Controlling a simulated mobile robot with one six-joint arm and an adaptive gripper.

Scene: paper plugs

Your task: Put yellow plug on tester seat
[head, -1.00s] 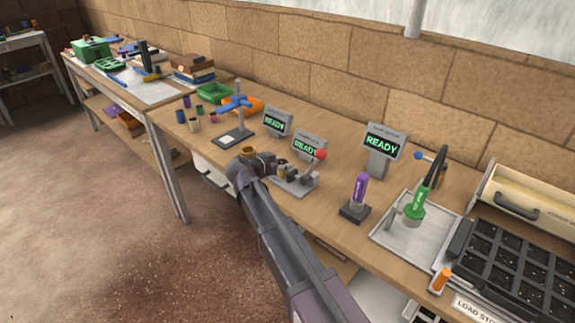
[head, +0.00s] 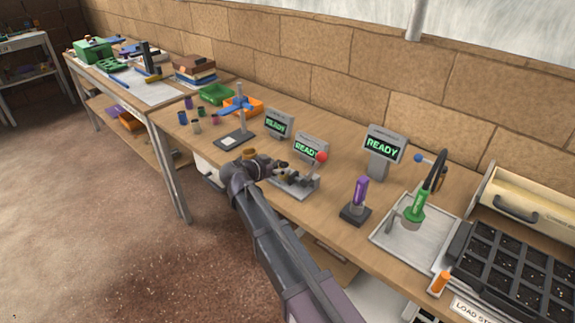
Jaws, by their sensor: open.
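My gripper (head: 280,170) is open at the end of my arm, low over the lever tester in the middle of the bench. The lever tester (head: 297,190) has a grey base and a lever with a red ball. A small yellowish piece shows at the fingertips, too small and too covered to tell whether it is the yellow plug or whether it sits in the tester seat. The seat itself is mostly hidden by my gripper. A screen (head: 311,148) reading READY stands just behind the tester.
To the right are a purple cylinder (head: 360,190) on a black base, a green tool (head: 416,206) over a metal tray (head: 384,238), and a black cell tray (head: 500,262).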

